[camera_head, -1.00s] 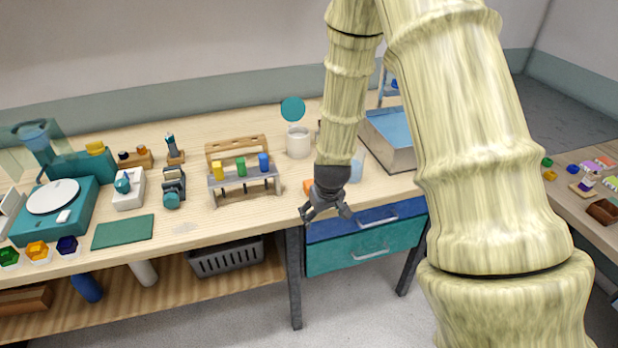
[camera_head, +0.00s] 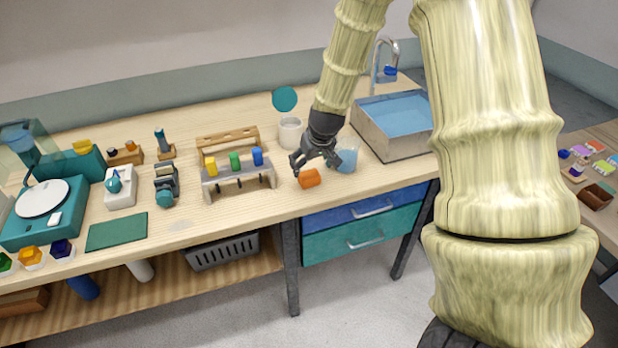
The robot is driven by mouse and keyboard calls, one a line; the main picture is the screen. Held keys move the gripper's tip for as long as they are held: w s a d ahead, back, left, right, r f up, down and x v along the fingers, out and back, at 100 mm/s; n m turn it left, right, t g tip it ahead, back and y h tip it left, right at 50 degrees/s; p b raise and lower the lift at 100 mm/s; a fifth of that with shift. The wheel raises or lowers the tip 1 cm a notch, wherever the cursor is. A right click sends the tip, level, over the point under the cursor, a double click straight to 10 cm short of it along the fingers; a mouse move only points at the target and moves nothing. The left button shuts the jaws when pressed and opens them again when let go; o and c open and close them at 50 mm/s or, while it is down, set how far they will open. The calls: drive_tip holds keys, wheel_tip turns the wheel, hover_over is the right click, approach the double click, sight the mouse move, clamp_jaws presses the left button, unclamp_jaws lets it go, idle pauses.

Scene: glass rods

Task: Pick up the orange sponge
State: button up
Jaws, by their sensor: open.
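The orange sponge (camera_head: 309,178) is a small block lying on the wooden bench near its front edge, above the blue drawer. My gripper (camera_head: 313,166) is dark grey and open, with its fingers just behind and above the sponge in the picture. I cannot tell whether a fingertip touches the sponge.
A clear blue-tinted beaker (camera_head: 347,158) stands close to the right of my gripper. A rack (camera_head: 240,187) with coloured stoppers is to the left. A white pot (camera_head: 290,133) is behind, and a sink (camera_head: 398,118) lies at the right.

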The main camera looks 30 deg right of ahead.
sight(309, 174)
drive_tip(key=shift+s+p+x, duration=0.2)
drive_tip(key=shift+p+x, duration=0.25)
drive_tip(key=shift+x, duration=0.55)
drive_tip(key=shift+p+x, duration=0.55)
drive_tip(key=shift+x, duration=1.45)
drive_tip(key=shift+s, duration=0.15)
drive_tip(key=c, duration=0.9)
